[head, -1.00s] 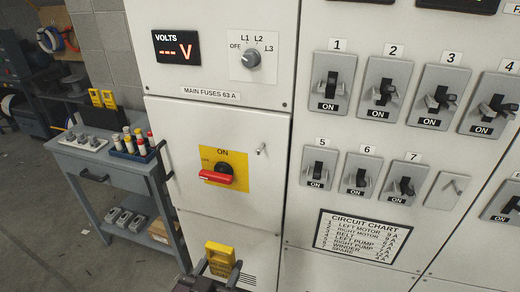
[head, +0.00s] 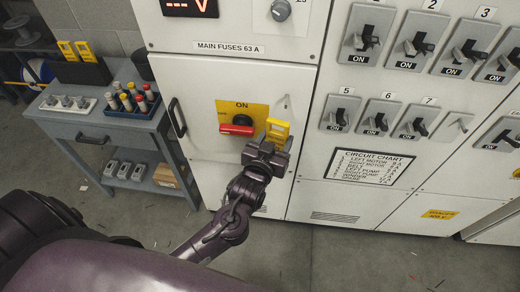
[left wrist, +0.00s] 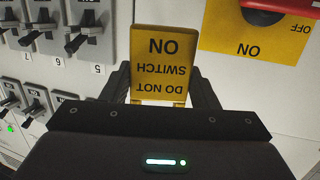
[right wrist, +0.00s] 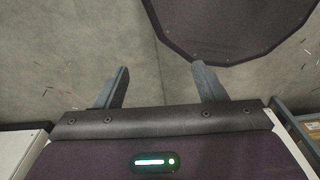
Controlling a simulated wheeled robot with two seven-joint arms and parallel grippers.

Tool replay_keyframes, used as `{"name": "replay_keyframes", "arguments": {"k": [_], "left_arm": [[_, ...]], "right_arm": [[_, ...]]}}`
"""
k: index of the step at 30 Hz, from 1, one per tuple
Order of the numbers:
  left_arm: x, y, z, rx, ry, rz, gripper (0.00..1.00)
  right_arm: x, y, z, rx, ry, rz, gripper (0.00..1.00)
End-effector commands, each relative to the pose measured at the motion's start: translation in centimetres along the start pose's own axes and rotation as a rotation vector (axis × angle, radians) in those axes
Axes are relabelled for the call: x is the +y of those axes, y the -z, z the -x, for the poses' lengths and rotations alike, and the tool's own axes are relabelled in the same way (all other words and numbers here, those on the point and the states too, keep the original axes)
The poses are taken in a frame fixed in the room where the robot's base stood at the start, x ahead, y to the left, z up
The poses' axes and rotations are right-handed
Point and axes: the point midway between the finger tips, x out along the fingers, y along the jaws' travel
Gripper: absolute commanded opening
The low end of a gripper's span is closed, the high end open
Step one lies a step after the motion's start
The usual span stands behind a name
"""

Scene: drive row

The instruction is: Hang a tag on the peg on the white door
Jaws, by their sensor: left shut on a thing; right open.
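My left gripper (head: 268,150) is shut on a yellow tag (head: 277,130) in front of the white door (head: 212,163). In the left wrist view the tag (left wrist: 160,62) stands between the fingers, its words "DO NOT SWITCH ON" upside down. The peg (head: 285,104) is on the door right of the red rotary switch (head: 236,129). The tag's top edge is just below the peg in the head view; I cannot tell whether they touch. The peg does not show in the left wrist view. My right gripper (right wrist: 160,72) is open and empty over the concrete floor.
Numbered breaker switches (head: 342,114) and a circuit chart (head: 370,167) are to the right of the door. A grey cart (head: 92,140) on the left holds a blue fuse tray (head: 132,103) and a holder with more yellow tags (head: 84,51). The door handle (head: 177,117) sticks out.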

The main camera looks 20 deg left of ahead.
Motion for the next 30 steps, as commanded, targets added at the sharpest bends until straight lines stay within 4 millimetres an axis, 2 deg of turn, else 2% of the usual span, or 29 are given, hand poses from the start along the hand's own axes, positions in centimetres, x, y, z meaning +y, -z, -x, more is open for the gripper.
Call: {"name": "replay_keyframes", "arguments": {"k": [3, 9, 13, 17, 24, 30], "left_arm": [[0.3, 0.6, -0.7, -0.001, -0.003, 0.003, 0.32], [0.2, 0.3, -1.5, -0.002, -0.004, 0.002, 0.32], [0.0, 0.4, -2.3, 0.0, -0.003, 0.002, 0.32], [-0.3, 0.4, -3.0, 0.0, -0.002, 0.002, 0.32], [-0.6, 0.5, -4.4, 0.0, -0.003, 0.001, 0.32], [-0.9, 0.6, -5.5, 0.001, -0.002, 0.002, 0.32]], "right_arm": [[0.8, 0.1, 0.4, 0.001, -0.011, 0.001, 0.64], [3.6, 0.0, -0.1, 0.001, -0.046, -0.004, 0.64], [4.5, 0.0, -0.5, 0.002, -0.056, -0.002, 0.64], [4.2, 0.0, -1.0, 0.003, -0.052, -0.001, 0.64], [1.9, 0.3, -1.9, 0.007, -0.024, -0.002, 0.64], [2.0, 0.1, -2.6, 0.005, -0.025, 0.001, 0.64]]}}
